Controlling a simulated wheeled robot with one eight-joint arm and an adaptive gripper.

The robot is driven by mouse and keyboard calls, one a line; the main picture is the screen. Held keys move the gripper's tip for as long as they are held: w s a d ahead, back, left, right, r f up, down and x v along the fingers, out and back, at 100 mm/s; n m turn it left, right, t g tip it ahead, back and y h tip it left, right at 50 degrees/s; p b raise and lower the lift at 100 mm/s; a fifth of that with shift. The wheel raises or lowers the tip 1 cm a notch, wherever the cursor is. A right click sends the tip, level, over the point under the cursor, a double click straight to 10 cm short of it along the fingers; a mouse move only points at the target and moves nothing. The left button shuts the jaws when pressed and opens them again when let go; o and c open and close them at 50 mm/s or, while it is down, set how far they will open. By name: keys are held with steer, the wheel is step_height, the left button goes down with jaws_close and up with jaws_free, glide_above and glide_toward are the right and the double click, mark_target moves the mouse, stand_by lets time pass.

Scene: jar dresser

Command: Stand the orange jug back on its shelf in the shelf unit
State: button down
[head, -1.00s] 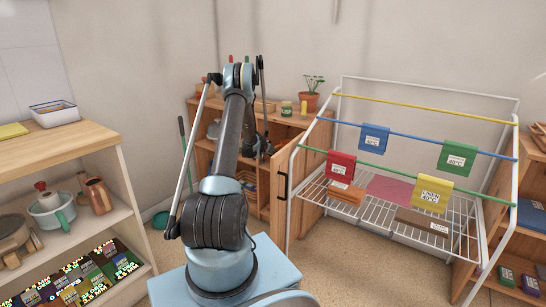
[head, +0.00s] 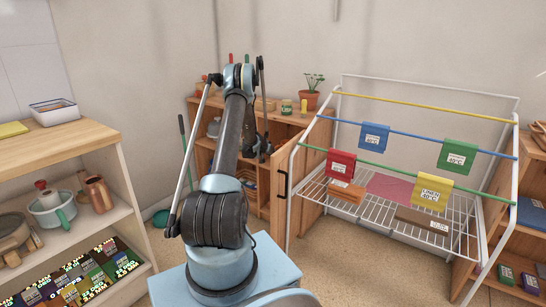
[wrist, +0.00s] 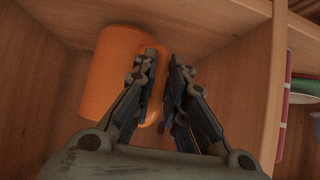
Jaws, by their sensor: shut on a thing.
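The orange jug (wrist: 112,78) fills the left middle of the wrist view, inside a wooden compartment of the shelf unit (head: 205,155). My gripper (wrist: 163,62) is at the jug's right side, shut on what looks like its handle, mostly hidden between the dark fingers. In the head view my gripper (head: 263,148) is at the front of the shelf unit, and I cannot make out the jug there. Whether the jug's base touches the shelf board is not clear.
A wooden upright (wrist: 268,85) stands close right of my gripper, with red and green things beyond it. An open door (head: 281,185) and a white drying rack (head: 400,205) stand right of my arm. A low shelf (head: 60,150) with pots is at the left.

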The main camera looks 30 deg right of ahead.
steer(key=shift+f, duration=0.5)
steer(key=c, duration=1.5)
jaws_free()
steer(key=shift+c, duration=0.2)
